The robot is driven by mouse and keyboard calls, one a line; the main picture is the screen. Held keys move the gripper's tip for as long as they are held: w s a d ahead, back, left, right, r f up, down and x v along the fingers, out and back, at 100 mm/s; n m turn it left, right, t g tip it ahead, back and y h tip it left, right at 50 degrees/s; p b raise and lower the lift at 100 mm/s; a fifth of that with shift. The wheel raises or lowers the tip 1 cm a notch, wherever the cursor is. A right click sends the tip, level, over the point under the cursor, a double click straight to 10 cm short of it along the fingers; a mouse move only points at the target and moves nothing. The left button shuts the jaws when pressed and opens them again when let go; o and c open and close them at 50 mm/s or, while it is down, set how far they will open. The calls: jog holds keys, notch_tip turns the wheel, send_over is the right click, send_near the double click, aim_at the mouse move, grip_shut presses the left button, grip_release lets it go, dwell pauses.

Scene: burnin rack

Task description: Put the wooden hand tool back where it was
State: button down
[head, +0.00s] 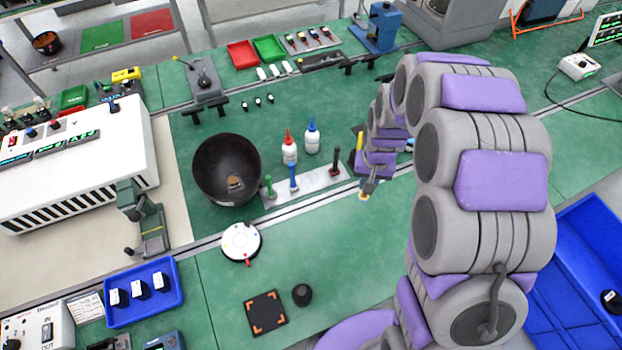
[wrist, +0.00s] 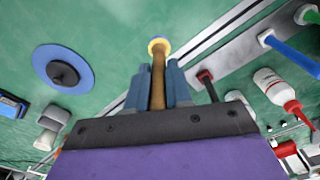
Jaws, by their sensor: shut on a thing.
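My gripper (head: 369,187) is above the green bench, just right of the grey tool plate (head: 325,181). Its two blue-grey fingers (wrist: 158,88) are shut on the wooden hand tool (wrist: 158,88). The tool has a brown handle and a yellow-rimmed, pale end that points away from my wrist; that end also shows in the head view (head: 363,196). A green-handled tool (head: 269,186), a blue-handled tool (head: 293,177) and a dark tool with a red base (head: 336,160) stand upright on the plate. The held tool appears clear of the plate.
A large black bowl (head: 226,168) stands left of the plate. A red-capped bottle (head: 289,150) and a blue-capped bottle (head: 312,137) stand behind it. In front are a white round device (head: 241,243), a black pad (head: 267,312) and a black knob (head: 302,294).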

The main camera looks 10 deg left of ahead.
jog(key=w+a+f+b, duration=0.1)
jog(key=w+a+f, duration=0.1)
jog(key=a, duration=0.3)
jog(key=w+a+f+b, duration=0.1)
jog(key=w+a+f, duration=0.2)
jog(key=a, duration=0.3)
jog(key=w+a+f+b, duration=0.1)
jog(key=w+a+f, duration=0.1)
jog(key=a, duration=0.3)
jog(key=shift+w+a+f, duration=0.2)
jog(key=shift+r, duration=0.1)
jog(key=c, duration=1)
grip_release()
jog(key=shift+d, duration=0.1)
jog(key=shift+c, duration=0.2)
